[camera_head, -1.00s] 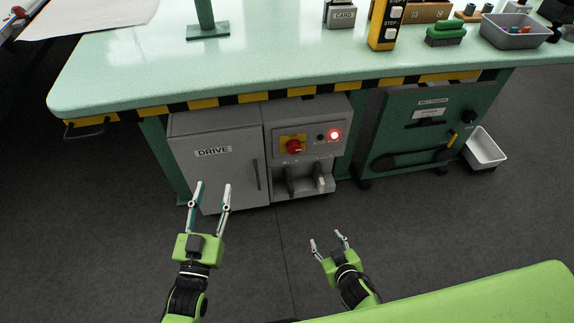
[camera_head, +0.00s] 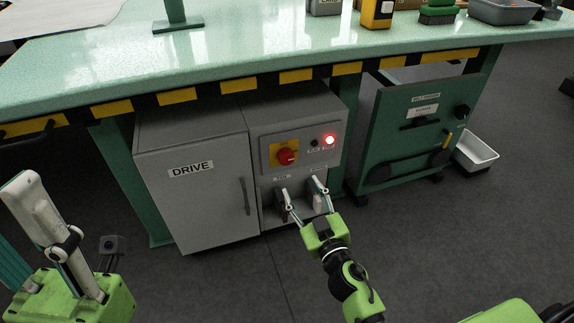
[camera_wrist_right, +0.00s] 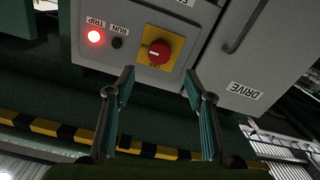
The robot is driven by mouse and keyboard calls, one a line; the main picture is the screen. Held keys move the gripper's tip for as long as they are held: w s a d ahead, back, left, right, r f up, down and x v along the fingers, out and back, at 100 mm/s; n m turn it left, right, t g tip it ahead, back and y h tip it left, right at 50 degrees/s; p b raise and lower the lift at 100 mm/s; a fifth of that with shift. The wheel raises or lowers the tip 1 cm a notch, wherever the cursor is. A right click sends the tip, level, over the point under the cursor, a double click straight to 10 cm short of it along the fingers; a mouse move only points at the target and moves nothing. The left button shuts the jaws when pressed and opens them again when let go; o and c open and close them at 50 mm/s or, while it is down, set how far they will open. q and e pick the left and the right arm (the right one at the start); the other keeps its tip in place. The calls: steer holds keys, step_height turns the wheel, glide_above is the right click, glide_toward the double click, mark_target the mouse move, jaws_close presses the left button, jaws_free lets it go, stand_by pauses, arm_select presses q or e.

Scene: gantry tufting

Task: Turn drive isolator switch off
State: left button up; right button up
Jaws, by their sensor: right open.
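The drive isolator switch (camera_head: 287,156) is a red rotary knob on a yellow plate, on the grey panel right of the DRIVE cabinet door (camera_head: 195,195). In the right wrist view the knob (camera_wrist_right: 159,53) appears upside down, centred beyond the fingertips, with a pale mark on its face. My right gripper (camera_head: 301,187) is open and empty, in front of the panel and below the knob in the head view, apart from it. My left gripper (camera_head: 35,215) is at the lower left, close to the camera and partly cut off; its opening is unclear.
A lit red TRIP lamp (camera_head: 330,140) and a dark RUN lamp (camera_wrist_right: 117,43) sit beside the knob. Handles below are partly hidden by my right fingers. The striped bench edge (camera_head: 240,85) overhangs the cabinet. A green unit (camera_head: 410,145) and white bin (camera_head: 478,152) stand right.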

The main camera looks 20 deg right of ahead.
mark_target(288, 161)
steer(key=w, duration=1.2)
steer(key=shift+a+b, duration=0.2)
steer(key=shift+b, duration=0.2)
steer(key=c, duration=1.1)
